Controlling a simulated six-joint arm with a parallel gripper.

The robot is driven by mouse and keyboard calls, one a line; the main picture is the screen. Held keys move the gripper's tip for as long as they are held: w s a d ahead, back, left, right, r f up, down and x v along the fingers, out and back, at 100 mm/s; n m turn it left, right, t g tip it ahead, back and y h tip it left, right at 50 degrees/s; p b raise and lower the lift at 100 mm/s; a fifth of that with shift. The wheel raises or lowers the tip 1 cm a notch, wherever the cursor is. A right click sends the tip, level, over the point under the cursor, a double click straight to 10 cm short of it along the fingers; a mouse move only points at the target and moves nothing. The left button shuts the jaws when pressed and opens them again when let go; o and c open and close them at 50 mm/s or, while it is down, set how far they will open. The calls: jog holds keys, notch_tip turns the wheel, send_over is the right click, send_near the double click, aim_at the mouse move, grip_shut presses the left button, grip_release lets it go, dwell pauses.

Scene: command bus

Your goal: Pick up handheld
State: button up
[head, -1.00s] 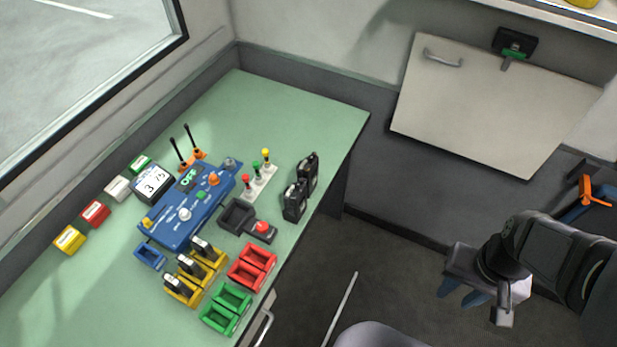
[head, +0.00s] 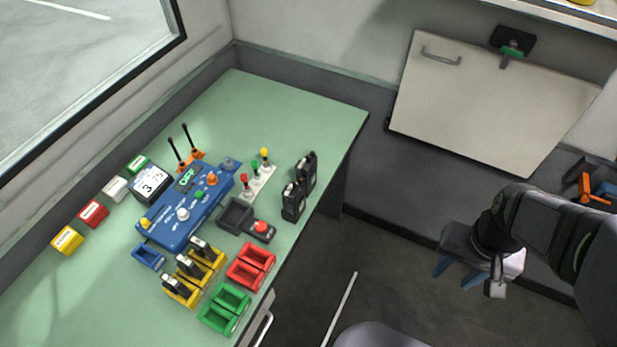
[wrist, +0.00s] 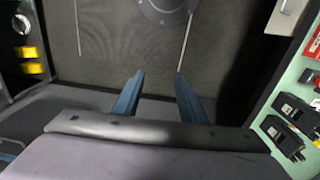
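Two black handhelds stand side by side near the right edge of the green desk, a nearer one (head: 293,202) and a farther one (head: 306,172). In the wrist view, black devices (wrist: 296,108) show at the right edge on the green surface. More black handhelds (head: 187,266) sit in yellow holders (head: 207,253) at the front of the desk. My gripper (head: 456,272) is right of the desk, over the dark floor and apart from every handheld. In the wrist view its two blue fingers (wrist: 158,90) are spread with nothing between them.
A black cradle with a red button (head: 262,229) is left of the handhelds. Clear desk (head: 300,115) lies behind them.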

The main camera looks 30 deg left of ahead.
jog(key=w+a+r+t+b, duration=0.1)
jog(key=w+a+b, duration=0.1)
jog(key=w+a, duration=0.7)
jog(key=t+b, duration=0.3)
jog(key=b, duration=0.1)
send_near(308, 162)
jog(key=shift+p+x, duration=1.4)
jog(key=shift+x, duration=2.65)
grip_shut()
